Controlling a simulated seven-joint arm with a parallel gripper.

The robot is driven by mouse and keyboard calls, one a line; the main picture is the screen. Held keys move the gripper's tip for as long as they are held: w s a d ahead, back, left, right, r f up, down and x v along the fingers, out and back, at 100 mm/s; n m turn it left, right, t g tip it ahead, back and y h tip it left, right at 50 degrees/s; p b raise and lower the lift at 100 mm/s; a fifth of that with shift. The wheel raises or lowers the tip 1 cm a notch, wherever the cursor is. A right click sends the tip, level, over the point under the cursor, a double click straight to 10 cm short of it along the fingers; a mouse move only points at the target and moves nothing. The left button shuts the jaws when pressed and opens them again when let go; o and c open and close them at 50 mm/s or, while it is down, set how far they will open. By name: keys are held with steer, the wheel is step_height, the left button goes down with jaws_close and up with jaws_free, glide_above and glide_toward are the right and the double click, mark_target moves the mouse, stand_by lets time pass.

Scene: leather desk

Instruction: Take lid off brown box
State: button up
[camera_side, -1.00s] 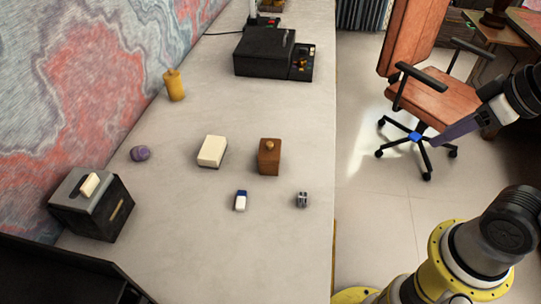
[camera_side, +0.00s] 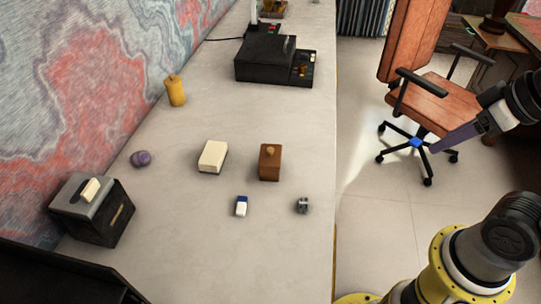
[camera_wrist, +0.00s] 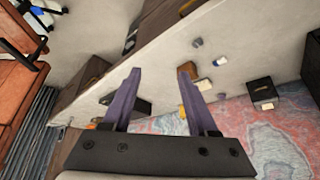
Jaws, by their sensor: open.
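The brown box (camera_side: 270,168) stands upright on the desk, right of the white box. Its lid, with a small round knob (camera_side: 270,150), is on top. The brown box also shows in the wrist view (camera_wrist: 187,70), partly behind the tip of the right finger. My gripper (camera_side: 434,147) is in the air off the right side of the desk, in front of the chair and well apart from the box. In the wrist view its two purple fingers (camera_wrist: 158,71) are spread wide with nothing between them.
A white box (camera_side: 213,157), a blue-and-white eraser (camera_side: 241,206) and a small grey sharpener (camera_side: 303,205) lie near the brown box. A purple stone (camera_side: 141,158), yellow candle (camera_side: 175,91), black tissue box (camera_side: 92,210) and dark drawer unit (camera_side: 265,60) stand farther off. An orange chair (camera_side: 425,95) is beside the desk.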

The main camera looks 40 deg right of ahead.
steer(key=w+r+m, duration=0.8)
steer(key=r+m, duration=0.1)
steer(key=m, duration=0.1)
steer(key=m+g, duration=0.6)
steer(key=m, duration=0.1)
glide_above(270, 149)
step_height(270, 149, down, 18)
steer(key=f, duration=0.6)
steer(key=shift+s+f, duration=0.25)
steer(key=shift+f, duration=0.15)
steer(key=shift+w+f, duration=0.2)
steer(key=shift+f, duration=2.8)
jaws_close()
